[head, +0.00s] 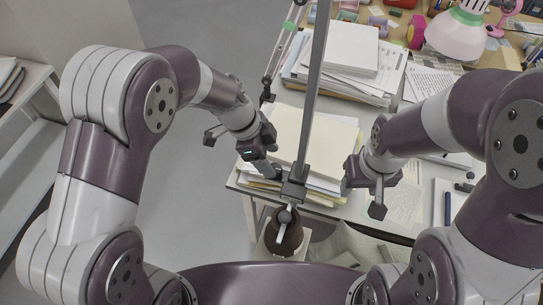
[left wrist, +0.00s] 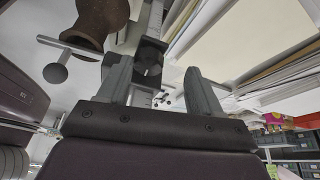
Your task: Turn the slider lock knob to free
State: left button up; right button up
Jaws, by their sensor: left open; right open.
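The dark slider block (head: 293,188) sits on a grey upright post (head: 312,100). In the left wrist view, a dark round knob (left wrist: 149,60) on the slider shows just beyond and between my open left fingers (left wrist: 162,78). Contact with it cannot be made out, nor whether it is set locked or free. In the head view my left gripper (head: 269,169) is at the slider's left side and hides the knob there. My right gripper (head: 377,197) is open and empty, right of the post, above the table.
A brown vessel (head: 290,238) stands below the slider, with a ball-ended rod (left wrist: 56,72) beside it. Paper stacks (head: 312,130) lie close behind the post. A pink lamp (head: 455,35) and small items crowd the table's back. Grey floor is clear at left.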

pick_arm(q)
jog(key=shift+s+d+f, duration=0.3)
jog(key=shift+s+f, duration=0.05)
jog(key=shift+s, duration=0.25)
jog(key=shift+s+d+f, duration=0.25)
jog(key=shift+s+f, duration=0.05)
jog(key=shift+s, duration=0.3)
jog(key=shift+w+a+f, duration=0.15)
jog(key=shift+w+f, duration=0.05)
jog(key=shift+w, duration=0.5)
jog(key=c, duration=0.4)
jog(key=shift+s, duration=0.1)
jog(key=c, duration=0.5)
jog(key=shift+s+r, duration=0.1)
jog(key=shift+s, duration=0.05)
jog(key=shift+c, duration=0.7)
pick_arm(e)
jog(key=shift+s+r, duration=0.35)
jog(key=shift+s, duration=0.3)
jog(key=shift+d, duration=0.1)
